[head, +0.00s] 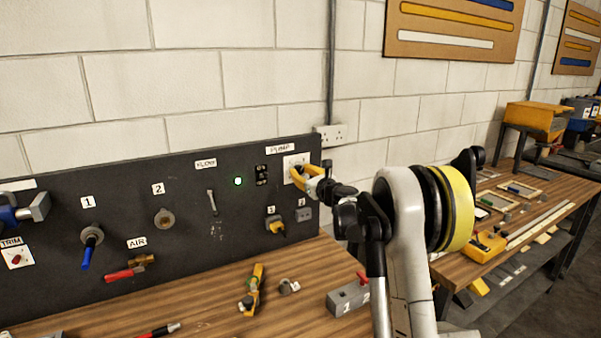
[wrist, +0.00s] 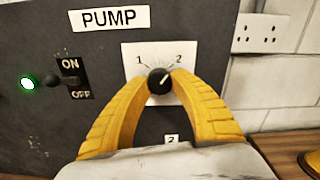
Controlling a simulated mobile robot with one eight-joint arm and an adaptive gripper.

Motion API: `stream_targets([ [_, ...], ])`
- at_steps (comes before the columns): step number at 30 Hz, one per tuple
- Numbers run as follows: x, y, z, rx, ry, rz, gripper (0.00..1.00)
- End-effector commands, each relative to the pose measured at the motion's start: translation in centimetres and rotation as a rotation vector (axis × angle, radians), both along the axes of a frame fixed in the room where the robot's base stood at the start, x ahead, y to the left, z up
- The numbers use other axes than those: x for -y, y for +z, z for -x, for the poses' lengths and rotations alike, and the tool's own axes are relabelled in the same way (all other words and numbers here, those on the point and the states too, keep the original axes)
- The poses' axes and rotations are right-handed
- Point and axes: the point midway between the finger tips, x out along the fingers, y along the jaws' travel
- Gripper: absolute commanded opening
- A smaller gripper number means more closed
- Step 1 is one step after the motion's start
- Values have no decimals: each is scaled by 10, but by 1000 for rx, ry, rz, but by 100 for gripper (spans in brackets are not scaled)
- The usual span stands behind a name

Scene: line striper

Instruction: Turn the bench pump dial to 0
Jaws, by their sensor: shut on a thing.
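The pump dial (wrist: 159,80) is a small black round knob on a white plate (wrist: 134,56) under the PUMP label (wrist: 109,18). The numbers 1 and 2 show at the plate's upper left and upper right. The knob's white pointer line slants up and to the right, roughly toward the 2. No 0 shows; the lower plate is partly hidden by my fingers. My gripper (wrist: 160,86) has its yellow fingers shut on the knob from both sides. In the head view my gripper (head: 298,172) reaches the plate (head: 290,159), and its fingers hide the knob.
An ON/OFF switch (wrist: 70,72) and a lit green lamp (wrist: 27,83) are left of the dial. A wall socket (wrist: 259,33) is at the right. Below the panel, the bench (head: 210,280) holds a yellow-handled tool (head: 252,290) and a grey block (head: 347,299).

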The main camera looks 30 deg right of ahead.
Motion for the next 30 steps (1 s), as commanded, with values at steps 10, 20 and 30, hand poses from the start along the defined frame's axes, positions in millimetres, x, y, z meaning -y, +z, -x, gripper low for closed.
stream_targets([
  [10, 1, 0, 0, 11, 0, 315, 0],
  [20, 1, 1, 0, 21, 0, 628, 0],
  [30, 1, 1, 0, 32, 0, 951, 0],
])
